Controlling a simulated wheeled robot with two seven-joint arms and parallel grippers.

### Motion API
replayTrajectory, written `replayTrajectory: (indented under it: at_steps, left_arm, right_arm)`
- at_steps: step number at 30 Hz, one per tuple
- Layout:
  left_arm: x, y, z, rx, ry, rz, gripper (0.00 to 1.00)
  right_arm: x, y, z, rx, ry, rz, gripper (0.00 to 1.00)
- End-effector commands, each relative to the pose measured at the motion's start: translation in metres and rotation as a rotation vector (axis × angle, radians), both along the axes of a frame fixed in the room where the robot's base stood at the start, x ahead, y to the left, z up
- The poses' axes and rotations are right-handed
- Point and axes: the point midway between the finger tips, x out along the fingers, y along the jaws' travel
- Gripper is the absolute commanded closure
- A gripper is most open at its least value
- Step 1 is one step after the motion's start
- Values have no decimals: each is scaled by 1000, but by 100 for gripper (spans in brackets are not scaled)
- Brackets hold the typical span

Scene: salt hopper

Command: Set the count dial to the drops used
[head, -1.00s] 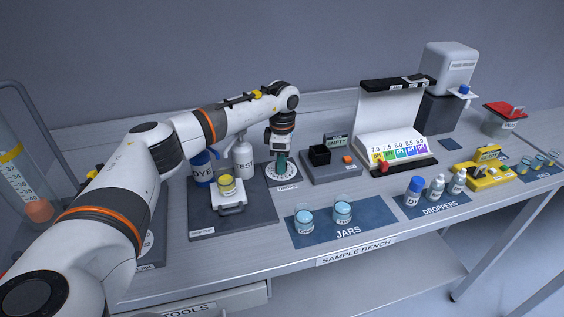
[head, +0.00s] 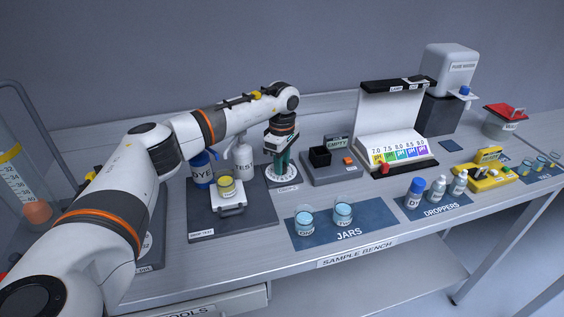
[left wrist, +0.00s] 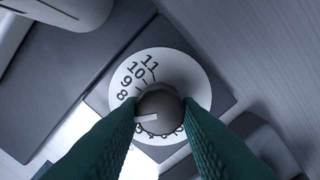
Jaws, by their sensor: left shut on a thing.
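The count dial (head: 284,178) is a white disc with dark numbers on a grey base, behind the jars. My left gripper (head: 281,168) points straight down over it. In the left wrist view the dial (left wrist: 199,75) shows 8, 9, 10 and 11 at its upper left, and other numbers are partly hidden. The round grey knob (left wrist: 160,104) sits between the two green fingers of my left gripper (left wrist: 163,112), which is shut on it. The knob's white pointer aims left and slightly down, just below the 8. The right gripper is not in view.
A yellow-topped jar (head: 227,187) stands on a white stand left of the dial, with the DYE bottle (head: 202,172) and TEST bottle (head: 243,160) behind. Two jars (head: 304,223) stand on the front mat.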

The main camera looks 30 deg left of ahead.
Motion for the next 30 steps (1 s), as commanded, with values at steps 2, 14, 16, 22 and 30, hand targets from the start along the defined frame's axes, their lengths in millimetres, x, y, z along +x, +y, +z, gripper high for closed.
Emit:
replayTrajectory:
  at_steps: [2,14,16,22,30]
  left_arm:
    - [1,0,2,-1,-5,2,92]
    - [0,0,1,0,-2,2,48]
    - [0,0,1,0,-2,2,48]
    - [1,0,12,-1,-5,2,48]
    - [1,0,67,0,-7,1,48]
  right_arm:
    - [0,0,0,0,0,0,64]
    - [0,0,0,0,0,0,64]
    - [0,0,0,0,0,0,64]
    - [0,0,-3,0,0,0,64]
    - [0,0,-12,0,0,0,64]
